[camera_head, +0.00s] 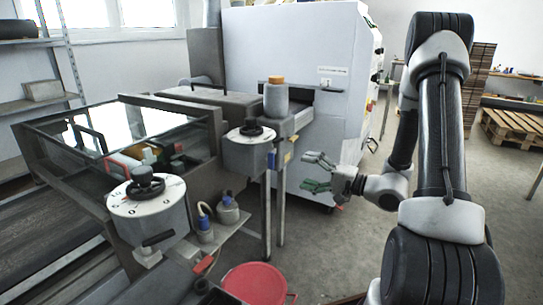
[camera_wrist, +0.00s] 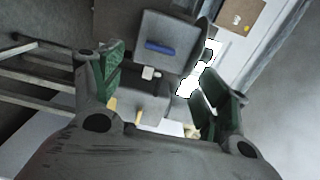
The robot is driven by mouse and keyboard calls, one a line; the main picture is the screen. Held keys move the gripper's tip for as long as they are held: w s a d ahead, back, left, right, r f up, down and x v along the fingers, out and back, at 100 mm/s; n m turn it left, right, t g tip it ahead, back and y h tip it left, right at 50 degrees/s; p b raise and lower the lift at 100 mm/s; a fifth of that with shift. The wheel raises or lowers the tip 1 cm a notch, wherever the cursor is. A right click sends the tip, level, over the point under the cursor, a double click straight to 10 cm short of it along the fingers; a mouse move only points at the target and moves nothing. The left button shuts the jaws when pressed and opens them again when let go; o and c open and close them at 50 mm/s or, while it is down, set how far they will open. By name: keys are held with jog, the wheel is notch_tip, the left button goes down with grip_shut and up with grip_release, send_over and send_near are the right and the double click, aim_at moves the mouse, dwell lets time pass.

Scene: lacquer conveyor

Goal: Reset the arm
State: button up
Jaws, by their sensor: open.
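My gripper (camera_head: 320,174) is in the middle of the head view, at the end of my arm, which comes in from the right. Its green-padded fingers point left, toward the conveyor machine, and stand apart with nothing between them. In the wrist view my gripper (camera_wrist: 162,88) also shows open and empty, with the grey machine housing (camera_wrist: 172,38) beyond the fingers. I see no contact between the fingers and the machine.
A conveyor machine with round dials (camera_head: 148,205) fills the left. A grey container with an orange lid (camera_head: 276,98) stands on it. A large white cabinet (camera_head: 300,45) is behind. A red bucket (camera_head: 254,285) is on the floor. Pallets (camera_head: 512,128) are at the right.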

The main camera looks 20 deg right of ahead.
jog(key=s+f+g+h, duration=0.2)
jog(key=s+g, duration=1.2)
jog(key=s, duration=0.7)
jog(key=s+d+r+n+h, duration=0.4)
jog(key=d+r+h, duration=0.2)
jog(key=d+h, duration=0.15)
notch_tip(320, 180, up, 11)
jog(key=a+n+t+h, duration=0.1)
jog(key=n+t+h, duration=0.2)
jog(key=n+t, duration=0.1)
jog(key=shift+s+n+t, duration=0.15)
jog(key=shift+n+t, duration=0.25)
jog(key=shift+t, duration=0.4)
